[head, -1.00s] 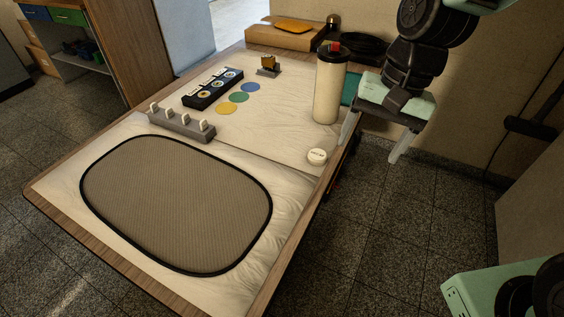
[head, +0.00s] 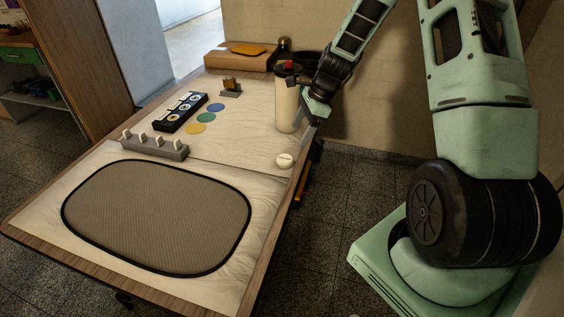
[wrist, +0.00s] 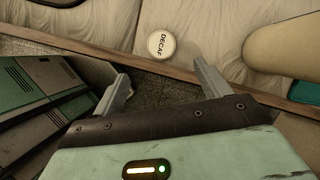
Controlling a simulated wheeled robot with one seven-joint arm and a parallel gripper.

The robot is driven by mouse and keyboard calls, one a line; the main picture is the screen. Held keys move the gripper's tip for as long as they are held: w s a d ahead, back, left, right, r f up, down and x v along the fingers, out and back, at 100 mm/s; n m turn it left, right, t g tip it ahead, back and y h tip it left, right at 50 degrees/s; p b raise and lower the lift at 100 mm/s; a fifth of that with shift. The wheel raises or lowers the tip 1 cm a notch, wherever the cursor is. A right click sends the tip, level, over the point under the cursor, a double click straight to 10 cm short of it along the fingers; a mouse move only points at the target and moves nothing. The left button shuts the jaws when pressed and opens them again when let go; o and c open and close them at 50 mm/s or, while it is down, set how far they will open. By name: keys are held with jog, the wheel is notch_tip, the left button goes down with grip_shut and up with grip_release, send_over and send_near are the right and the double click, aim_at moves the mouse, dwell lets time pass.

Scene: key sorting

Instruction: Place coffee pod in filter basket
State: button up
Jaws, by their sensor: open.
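A small round white pod (head: 285,160) lies on the right side of the table, near its edge. In the wrist view the pod (wrist: 161,45) shows the word DECAF on its top. My gripper (wrist: 162,77) is open and empty, with the pod beyond the gap between its fingertips and apart from them. In the head view my gripper is by the table's right edge, beside the cream cylinder; its fingers are hard to make out there. I cannot identify a filter basket in these frames.
A tall cream cylinder (head: 287,104) with a dark lid stands close to my gripper. A grey hook rail (head: 154,147), a black tray (head: 181,112), coloured discs and a dark-rimmed mat (head: 157,218) lie to the left. A cardboard box (head: 241,58) is at the back.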

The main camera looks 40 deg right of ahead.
aim_at(285, 159)
jog(key=x, duration=1)
jog(key=shift+w+a+f+p, duration=0.15)
jog(key=shift+w+f+p, duration=0.15)
jog(key=shift+p, duration=0.1)
jog(key=c, duration=1.2)
jog(key=shift+o, duration=0.2)
jog(key=shift+r, duration=0.1)
